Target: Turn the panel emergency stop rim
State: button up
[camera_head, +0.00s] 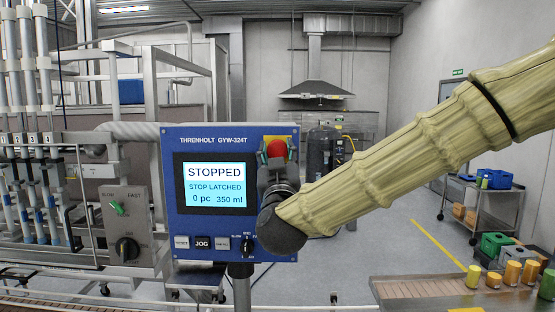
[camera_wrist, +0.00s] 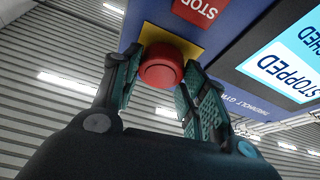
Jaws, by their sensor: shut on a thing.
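The red emergency stop (camera_head: 276,148) sits on a yellow plate at the upper right of the blue panel (camera_head: 216,136). In the wrist view the red stop button (camera_wrist: 162,66) shows large, with its yellow plate (camera_wrist: 172,36) behind it. My gripper (camera_head: 277,160) reaches up to it from below, and its two teal-padded fingers stand on either side of the red rim, shut on it. In the wrist view my gripper (camera_wrist: 160,80) has the left finger against the rim; the right finger's contact is hard to see. The panel screen (camera_head: 214,184) reads "STOPPED" and "STOP LATCHED".
Below the screen are small buttons and a black selector knob (camera_head: 247,246). A grey box (camera_head: 126,225) with a green switch and black knob stands left. A conveyor (camera_head: 440,290) with several yellow and green containers runs at the lower right. A cart (camera_head: 480,205) stands behind it.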

jog(key=m+h+b, duration=0.1)
jog(key=b, duration=0.1)
jog(key=m+h+b, duration=0.1)
jog(key=m+b, duration=0.1)
jog(key=shift+f+m, duration=0.3)
jog(key=m+h+b, duration=0.1)
jog(key=m+b, duration=0.2)
jog(key=shift+a+h, duration=0.1)
jog(key=shift+h, duration=0.2)
jog(key=m+b, duration=0.1)
jog(key=m+h+b, duration=0.1)
jog(key=m+b, duration=0.2)
jog(key=shift+r+g+h, duration=0.3)
jog(key=shift+g+h, duration=0.1)
jog(key=o, duration=1)
jog(key=shift+o, duration=0.2)
jog(key=shift+s, duration=0.1)
